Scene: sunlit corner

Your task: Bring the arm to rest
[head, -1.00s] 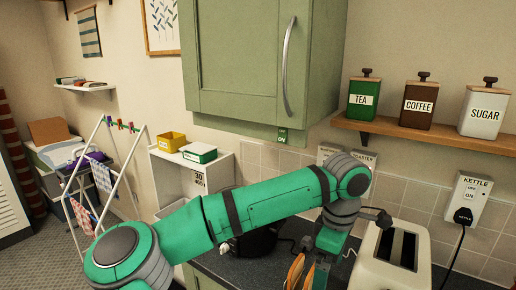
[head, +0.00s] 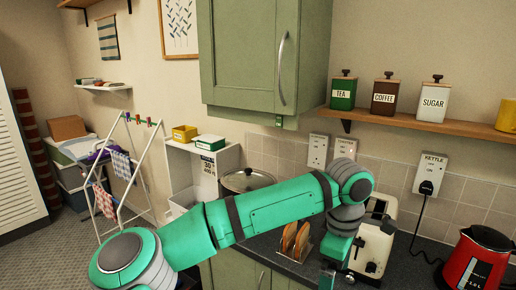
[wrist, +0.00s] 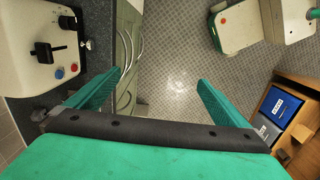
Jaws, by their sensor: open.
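My gripper (wrist: 157,82) is open and empty in the wrist view, its two green fingers spread apart above the patterned floor. In the head view my gripper (head: 336,276) hangs at the lower edge, just left of the cream toaster (head: 370,250) on the dark counter. My green arm reaches across the picture, bent at the elbow. The toaster also shows in the wrist view (wrist: 28,72), to the left of the fingers, with its black lever and red and blue knobs. I see no contact between gripper and toaster.
A toast rack with toast (head: 295,240) stands on the counter left of my gripper, a pot (head: 245,180) behind my arm. A red kettle (head: 474,264) stands at right. A green cupboard (head: 240,60) hangs above. A drying rack (head: 125,170) stands left. The floor (wrist: 185,90) below the fingers looks clear.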

